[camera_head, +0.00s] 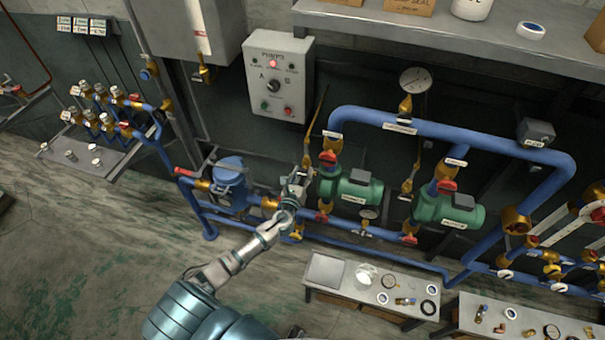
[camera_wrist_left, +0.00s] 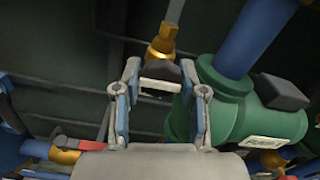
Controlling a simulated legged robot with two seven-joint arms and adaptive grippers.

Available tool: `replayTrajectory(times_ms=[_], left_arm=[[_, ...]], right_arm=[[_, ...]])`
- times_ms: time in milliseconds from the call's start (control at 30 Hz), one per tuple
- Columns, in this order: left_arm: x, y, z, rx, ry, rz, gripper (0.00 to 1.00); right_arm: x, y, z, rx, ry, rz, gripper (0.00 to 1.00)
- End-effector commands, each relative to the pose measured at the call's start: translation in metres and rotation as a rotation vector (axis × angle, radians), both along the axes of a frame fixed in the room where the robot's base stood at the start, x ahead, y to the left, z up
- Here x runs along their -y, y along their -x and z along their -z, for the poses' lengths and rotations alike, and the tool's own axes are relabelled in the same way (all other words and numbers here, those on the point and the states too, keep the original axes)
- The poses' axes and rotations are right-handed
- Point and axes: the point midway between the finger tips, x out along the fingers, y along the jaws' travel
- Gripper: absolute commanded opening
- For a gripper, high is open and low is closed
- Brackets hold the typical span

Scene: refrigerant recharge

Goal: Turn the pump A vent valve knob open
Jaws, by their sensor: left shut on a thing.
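My left gripper (camera_head: 297,182) reaches in beside the left green pump (camera_head: 348,187), at the brass vent line left of it. In the left wrist view its two fingers (camera_wrist_left: 160,76) are closed around a small dark knob with a pale label plate (camera_wrist_left: 160,86), just below a brass valve fitting (camera_wrist_left: 161,46). The fingers hide much of the knob, so its turn angle cannot be told. The green pump also shows in the left wrist view (camera_wrist_left: 235,112), right of the fingers. My right gripper is not in view.
A blue strainer body (camera_head: 229,183) stands left of the gripper, with blue pipes (camera_head: 440,134) around the pumps. A control box (camera_head: 278,76) hangs above. A low bench (camera_head: 340,292) with small parts is in front. The floor at left is clear.

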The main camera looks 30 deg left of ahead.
Motion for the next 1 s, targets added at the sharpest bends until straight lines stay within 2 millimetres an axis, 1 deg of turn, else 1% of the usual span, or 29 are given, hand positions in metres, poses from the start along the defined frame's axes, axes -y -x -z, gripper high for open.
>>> replayTrajectory(times_ms=[267,600,1000], left_arm=[[-0.001,0.0,0.001,0.041,0.161,-0.003,0.06],[-0.002,0.0,0.001,0.116,0.47,-0.005,0.06],[-0.002,0.0,0.0,0.206,0.84,-0.006,0.06]], right_arm=[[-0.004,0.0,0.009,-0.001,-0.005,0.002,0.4],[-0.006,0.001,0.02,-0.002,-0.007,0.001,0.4],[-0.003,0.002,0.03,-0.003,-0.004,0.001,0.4]])
